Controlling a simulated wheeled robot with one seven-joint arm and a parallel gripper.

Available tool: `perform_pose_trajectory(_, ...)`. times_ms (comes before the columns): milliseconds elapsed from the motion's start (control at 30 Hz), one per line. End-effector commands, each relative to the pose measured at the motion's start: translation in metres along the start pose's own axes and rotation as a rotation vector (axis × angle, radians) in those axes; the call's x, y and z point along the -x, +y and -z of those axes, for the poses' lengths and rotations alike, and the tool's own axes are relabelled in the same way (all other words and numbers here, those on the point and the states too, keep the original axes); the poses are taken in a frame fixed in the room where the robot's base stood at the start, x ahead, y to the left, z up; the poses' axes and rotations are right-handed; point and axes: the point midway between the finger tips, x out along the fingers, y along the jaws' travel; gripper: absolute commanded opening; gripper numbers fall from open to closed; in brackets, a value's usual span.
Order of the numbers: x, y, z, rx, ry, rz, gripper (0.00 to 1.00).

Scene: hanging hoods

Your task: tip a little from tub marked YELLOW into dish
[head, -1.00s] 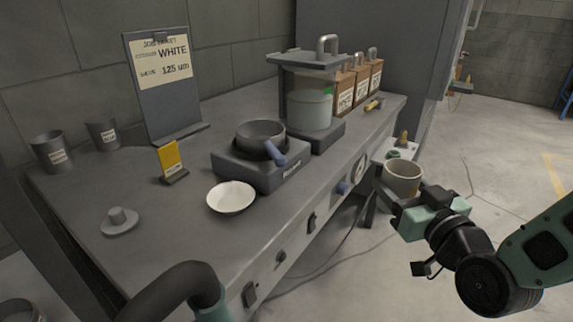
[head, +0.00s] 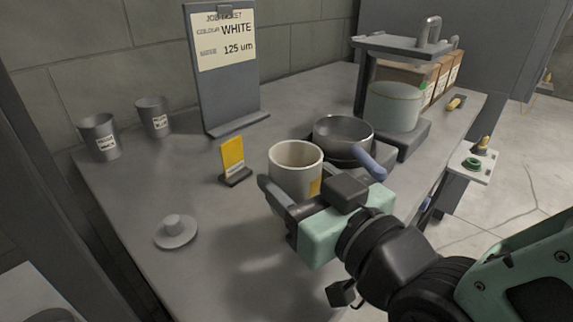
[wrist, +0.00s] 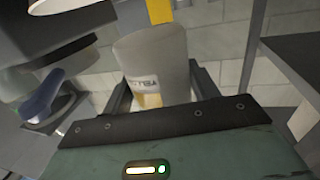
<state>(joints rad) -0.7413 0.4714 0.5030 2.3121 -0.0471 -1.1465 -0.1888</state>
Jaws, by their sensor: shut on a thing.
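My gripper (head: 290,198) is shut on a pale grey tub (head: 293,172), held upright above the bench. A yellow patch of label shows on its side in the head view. In the wrist view the tub (wrist: 152,60) sits between the fingers, its label partly readable and its lower part hidden by the gripper body.
A dark pan (head: 343,131) with a blue handle stands just behind the tub. A yellow card (head: 232,156) on a stand is to the tub's left. Two dark cups and a job ticket board (head: 226,90) stand farther back.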

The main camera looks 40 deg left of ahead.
Motion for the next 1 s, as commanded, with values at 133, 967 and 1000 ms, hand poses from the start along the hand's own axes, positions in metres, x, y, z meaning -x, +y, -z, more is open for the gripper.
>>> perform_pose_trajectory(133, 0.001, -0.001, 0.004, -0.058, -0.024, 0.0, 0.45)
perform_pose_trajectory(967, 0.005, -0.011, -0.015, -0.755, -0.31, -0.004, 0.45)
perform_pose_trajectory(1000, 0.005, -0.011, -0.015, -0.803, -0.329, -0.005, 0.45)
